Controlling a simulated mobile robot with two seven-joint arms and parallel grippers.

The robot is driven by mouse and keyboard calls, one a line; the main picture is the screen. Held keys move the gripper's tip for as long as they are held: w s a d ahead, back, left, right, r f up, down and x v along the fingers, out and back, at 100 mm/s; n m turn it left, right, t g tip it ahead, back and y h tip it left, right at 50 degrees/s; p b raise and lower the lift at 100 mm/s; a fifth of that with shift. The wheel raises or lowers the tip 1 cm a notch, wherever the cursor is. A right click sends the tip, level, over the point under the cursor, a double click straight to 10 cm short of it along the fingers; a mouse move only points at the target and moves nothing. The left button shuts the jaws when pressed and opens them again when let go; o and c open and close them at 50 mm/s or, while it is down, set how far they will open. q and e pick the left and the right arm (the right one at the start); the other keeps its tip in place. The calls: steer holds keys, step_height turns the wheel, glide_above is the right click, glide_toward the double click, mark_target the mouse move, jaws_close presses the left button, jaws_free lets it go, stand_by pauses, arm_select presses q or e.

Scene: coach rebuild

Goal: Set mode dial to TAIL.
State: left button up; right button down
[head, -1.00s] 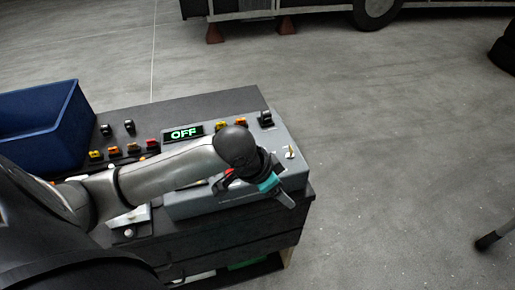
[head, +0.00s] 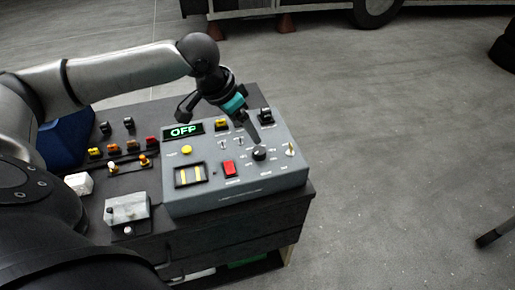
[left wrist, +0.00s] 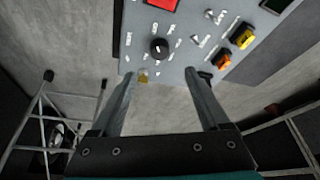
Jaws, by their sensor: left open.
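The mode dial (head: 260,153) is a black round knob on the sloped face of a grey control box (head: 200,203). A small display (head: 183,131) at the box's upper left reads OFF in green. My left gripper (head: 255,137) is above the box, just up and left of the dial, pointing down. In the left wrist view the gripper (left wrist: 165,82) is open and empty, and the dial (left wrist: 159,47) lies beyond the fingertips with labels around it. I cannot read which label the dial points at. My right gripper is not in view.
A red rocker switch (head: 229,168), a yellow button (head: 187,150) and toggle switches (head: 240,141) share the panel. A brass key switch (head: 290,151) sits right of the dial. A blue bin (head: 66,140) stands at the left.

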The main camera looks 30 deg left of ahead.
mark_target(259, 150)
arm_select(q)
steer(key=b+x, duration=0.1)
steer(key=x, duration=0.9)
steer(key=shift+f+b, duration=0.15)
steer(key=shift+b, duration=0.2)
jaws_close()
